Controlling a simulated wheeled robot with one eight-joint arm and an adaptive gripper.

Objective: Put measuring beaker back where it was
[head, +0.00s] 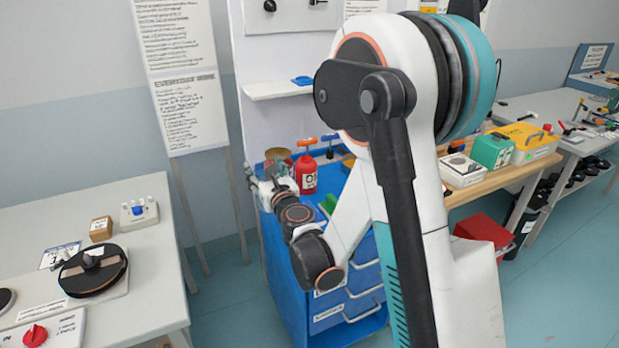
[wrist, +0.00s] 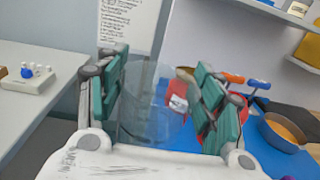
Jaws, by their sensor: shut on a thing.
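The measuring beaker (wrist: 150,118) is a clear, see-through cylinder between the green-padded fingers of my gripper (wrist: 160,75) in the wrist view. The fingers are shut on its sides, and it looks roughly upright. In the head view my gripper (head: 264,186) is at the left edge of the blue tool cart (head: 318,268), beside its top. The beaker cannot be made out clearly there. The wrist view does not clearly show whether anything is under the beaker; my wrist housing hides its lowest part.
A red labelled container (head: 306,175), orange-handled tools and a round tin stand on the cart top. A small shelf (head: 278,90) is above it. On the left, a white table (head: 150,255) holds a black reel (head: 92,272) and a block with pegs (head: 139,213). A wooden bench is right.

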